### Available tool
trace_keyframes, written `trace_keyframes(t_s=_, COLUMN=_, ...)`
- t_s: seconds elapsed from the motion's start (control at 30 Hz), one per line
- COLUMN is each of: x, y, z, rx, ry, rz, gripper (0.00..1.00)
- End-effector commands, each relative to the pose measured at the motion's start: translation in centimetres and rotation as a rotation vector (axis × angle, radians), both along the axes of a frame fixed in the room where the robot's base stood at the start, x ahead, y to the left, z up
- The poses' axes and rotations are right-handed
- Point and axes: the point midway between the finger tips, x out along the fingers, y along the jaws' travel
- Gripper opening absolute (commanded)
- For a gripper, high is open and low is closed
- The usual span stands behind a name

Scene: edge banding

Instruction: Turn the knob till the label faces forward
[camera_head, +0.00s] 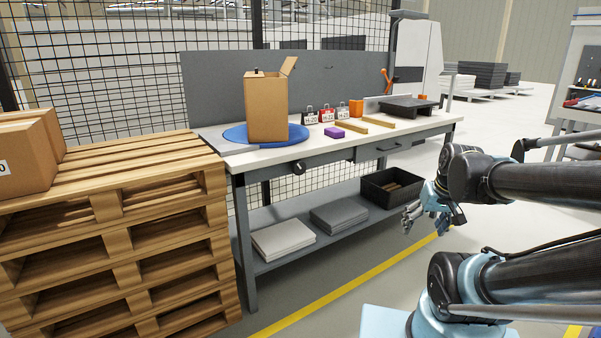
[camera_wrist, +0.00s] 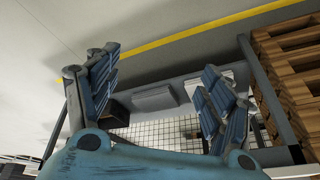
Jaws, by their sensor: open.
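A dark round knob (camera_head: 299,167) sits on the grey front edge of the workbench (camera_head: 222,152), below the box. A tall open cardboard box (camera_head: 266,106) stands upright on a blue round disc (camera_head: 236,133) on the bench top. No label shows on the box faces in view. My gripper (camera_head: 426,218) is open and empty, in front of the bench's right end and well apart from the knob. The wrist view shows its two fingers (camera_wrist: 155,100) spread, with the bench upside down beyond. I cannot make out the knob there.
Stacked wooden pallets (camera_head: 110,240) stand at the left with a closed carton (camera_head: 25,157) on top. The bench top holds small labelled bins (camera_head: 326,115), a purple block (camera_head: 334,132) and a dark tray (camera_head: 408,107). A black crate (camera_head: 392,187) sits on the lower shelf. Floor before the bench is clear.

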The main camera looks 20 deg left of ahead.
Motion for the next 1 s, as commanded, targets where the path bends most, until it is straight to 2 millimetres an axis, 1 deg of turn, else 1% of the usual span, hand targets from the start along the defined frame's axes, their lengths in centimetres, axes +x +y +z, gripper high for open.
trace_keyframes(t_s=0.03, x=1.6, y=1.2, z=0.5, rx=0.016, ry=-0.028, rz=0.037, gripper=0.74)
trace_keyframes(t_s=0.2, x=6.1, y=5.2, z=2.0, rx=0.069, ry=-0.129, rz=0.147, gripper=0.74)
trace_keyframes(t_s=0.37, x=10.1, y=9.4, z=3.1, rx=0.119, ry=-0.223, rz=0.244, gripper=0.74)
trace_keyframes(t_s=0.5, x=13.2, y=13.3, z=4.0, rx=0.162, ry=-0.307, rz=0.319, gripper=0.74)
trace_keyframes(t_s=0.67, x=16.4, y=17.8, z=4.7, rx=0.211, ry=-0.401, rz=0.395, gripper=0.74)
trace_keyframes(t_s=0.8, x=18.7, y=22.0, z=5.1, rx=0.255, ry=-0.481, rz=0.452, gripper=0.74)
trace_keyframes(t_s=1.0, x=21.5, y=27.8, z=5.3, rx=0.312, ry=-0.597, rz=0.519, gripper=0.74)
